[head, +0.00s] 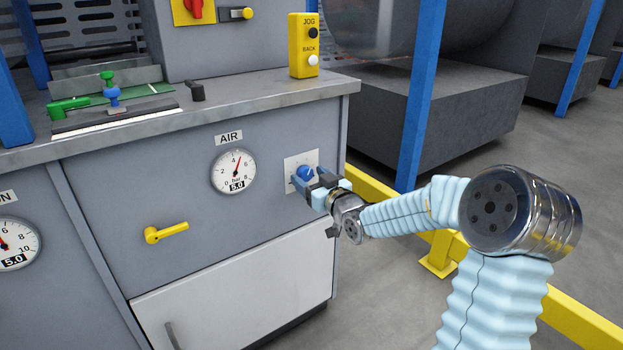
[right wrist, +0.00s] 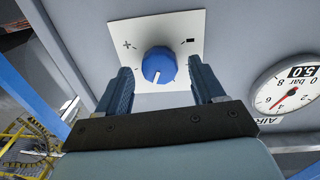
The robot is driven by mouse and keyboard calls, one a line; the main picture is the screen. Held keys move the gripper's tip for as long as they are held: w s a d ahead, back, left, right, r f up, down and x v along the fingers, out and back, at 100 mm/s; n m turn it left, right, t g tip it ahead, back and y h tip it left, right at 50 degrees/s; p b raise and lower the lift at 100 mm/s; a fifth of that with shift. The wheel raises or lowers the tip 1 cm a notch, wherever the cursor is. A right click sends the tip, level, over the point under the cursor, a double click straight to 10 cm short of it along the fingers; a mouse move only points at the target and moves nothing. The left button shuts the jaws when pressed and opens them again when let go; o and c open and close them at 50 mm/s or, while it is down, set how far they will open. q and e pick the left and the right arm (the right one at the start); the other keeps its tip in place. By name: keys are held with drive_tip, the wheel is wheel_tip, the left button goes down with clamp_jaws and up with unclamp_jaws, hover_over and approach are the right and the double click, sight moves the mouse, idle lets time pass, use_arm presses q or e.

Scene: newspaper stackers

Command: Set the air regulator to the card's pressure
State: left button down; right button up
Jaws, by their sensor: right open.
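The blue regulator knob (head: 305,172) sits on a white square plate on the grey cabinet front. In the right wrist view the knob (right wrist: 158,65) has a white pointer line, and the plate (right wrist: 118,28) carries plus and minus marks. My right gripper (head: 318,180) is open, its fingers (right wrist: 160,80) on either side of the knob with gaps showing. My left gripper is out of view.
A yellow lever (head: 166,232) is below the AIR gauge. Another gauge (head: 14,243) labelled 5.0 is at the far left. The worktop (head: 240,98) overhangs above, with a yellow JOG/BACK box (head: 303,46). A yellow rail (head: 372,192) and blue post (head: 420,90) stand right.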

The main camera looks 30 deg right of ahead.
drive_tip(key=c, duration=1.1)
drive_tip(key=shift+o, duration=0.2)
drive_tip(key=shift+m, duration=0.3)
drive_tip(key=shift+m, duration=1.1)
drive_tip(key=shift+d+m+p, duration=0.1)
drive_tip(key=shift+m+p, duration=0.2)
drive_tip(key=shift+m, duration=1.3)
drive_tip(key=o, duration=1.1)
drive_tip(key=shift+c, duration=0.2)
